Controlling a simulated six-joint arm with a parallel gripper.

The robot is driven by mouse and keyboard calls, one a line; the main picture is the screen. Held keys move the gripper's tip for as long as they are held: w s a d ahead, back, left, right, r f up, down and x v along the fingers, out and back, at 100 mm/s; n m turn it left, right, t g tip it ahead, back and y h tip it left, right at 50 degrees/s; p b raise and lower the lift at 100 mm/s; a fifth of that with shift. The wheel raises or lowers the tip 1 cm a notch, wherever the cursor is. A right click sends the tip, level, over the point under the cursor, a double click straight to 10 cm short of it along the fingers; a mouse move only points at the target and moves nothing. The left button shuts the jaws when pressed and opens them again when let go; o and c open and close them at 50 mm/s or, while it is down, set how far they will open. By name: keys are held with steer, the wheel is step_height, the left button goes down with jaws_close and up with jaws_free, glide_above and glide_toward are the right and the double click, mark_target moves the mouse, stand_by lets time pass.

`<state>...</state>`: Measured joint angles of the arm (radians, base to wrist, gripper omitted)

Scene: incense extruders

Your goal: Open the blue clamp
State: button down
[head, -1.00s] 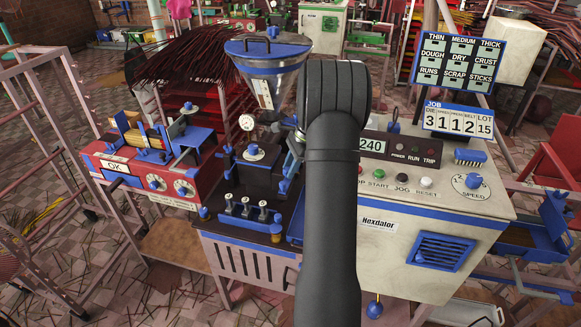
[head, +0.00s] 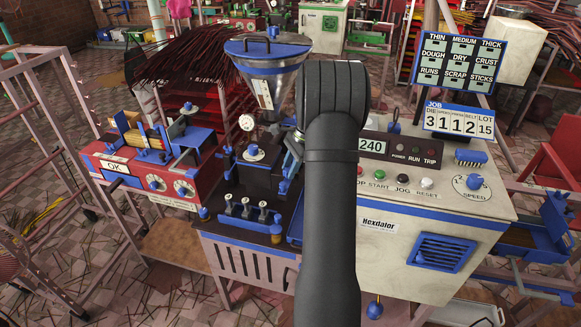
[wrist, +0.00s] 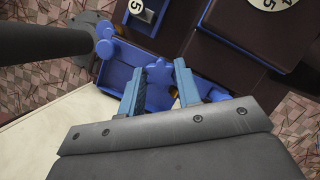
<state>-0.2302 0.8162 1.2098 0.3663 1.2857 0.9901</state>
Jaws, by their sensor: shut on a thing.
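The blue clamp (wrist: 158,93) shows in the wrist view as a blue part between my fingers, beside a blue tray-like frame. My gripper (wrist: 161,70) has its two blue-grey fingers on either side of it, shut on it. The fingers hide part of the clamp, so I cannot tell how far it is turned. In the head view my gripper (head: 292,142) is mostly hidden behind my dark arm, at the right side of the extruder (head: 262,178) under the steel hopper (head: 270,85).
The cream control cabinet (head: 420,195) stands to the right of the extruder. A red unit with dials (head: 150,175) stands left. Several small levers (head: 247,207) are in front of the extruder. In the wrist view a dark post (wrist: 45,42) runs in from the left.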

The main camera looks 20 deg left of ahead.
steer(key=shift+s+f, duration=0.1)
steer(key=shift+s, duration=1)
steer(key=c, duration=2.2)
jaws_free()
steer(key=c, duration=2.2)
jaws_free()
steer(key=shift+f, duration=0.2)
steer(key=c, duration=1)
jaws_free()
steer(key=shift+s+r, duration=0.1)
steer(key=shift+c, duration=0.2)
steer(key=shift+r, duration=0.15)
steer(key=shift+w+d+r, duration=0.1)
steer(key=shift+w+r, duration=0.1)
steer(key=v, duration=1.7)
steer(key=shift+w, duration=0.2)
